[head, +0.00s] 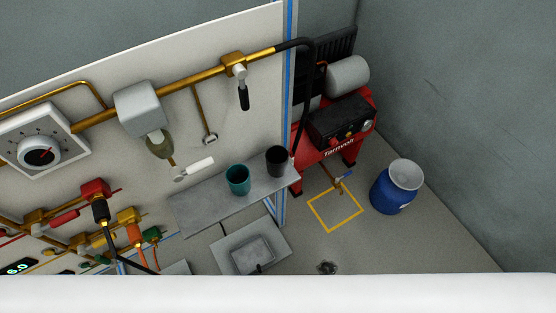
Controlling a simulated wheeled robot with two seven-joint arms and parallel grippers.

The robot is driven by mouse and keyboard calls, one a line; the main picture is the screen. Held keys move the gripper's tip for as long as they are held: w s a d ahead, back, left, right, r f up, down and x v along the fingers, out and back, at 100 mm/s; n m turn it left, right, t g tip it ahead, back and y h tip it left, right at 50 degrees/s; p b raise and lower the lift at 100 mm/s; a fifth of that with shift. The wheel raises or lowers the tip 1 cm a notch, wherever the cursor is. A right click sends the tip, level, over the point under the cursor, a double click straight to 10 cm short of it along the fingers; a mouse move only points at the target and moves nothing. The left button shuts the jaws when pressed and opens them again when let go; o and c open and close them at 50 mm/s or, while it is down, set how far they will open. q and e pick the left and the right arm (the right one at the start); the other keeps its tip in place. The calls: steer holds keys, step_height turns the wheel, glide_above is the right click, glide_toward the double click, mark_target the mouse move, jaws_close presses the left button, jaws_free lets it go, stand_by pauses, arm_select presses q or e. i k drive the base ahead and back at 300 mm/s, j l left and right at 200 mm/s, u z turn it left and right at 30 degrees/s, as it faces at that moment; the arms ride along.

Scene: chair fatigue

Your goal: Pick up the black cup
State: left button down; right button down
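The black cup (277,161) stands upright on a small grey shelf (200,208) fixed to the panel, near the shelf's right end. A teal cup (238,181) stands upright just to its left, with a small gap between them. Neither of my grippers shows in the head view. A wide white surface covers the bottom of the picture and hides what lies below it.
Brass pipes, valves and a grey box (141,108) stick out from the panel above the shelf. A red machine (340,125) stands right of the panel. A blue barrel (393,187) stands on the floor. A grey basin (252,254) sits below the shelf.

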mark_target(276, 155)
steer(key=i+l+u, duration=0.15)
steer(key=l, duration=0.25)
steer(key=i+l+u, duration=0.1)
steer(key=l, duration=0.35)
steer(key=i+l+u, duration=0.15)
steer(key=l, duration=0.3)
steer(key=i+l+u, duration=0.15)
steer(key=l, duration=0.3)
steer(key=k, duration=0.05)
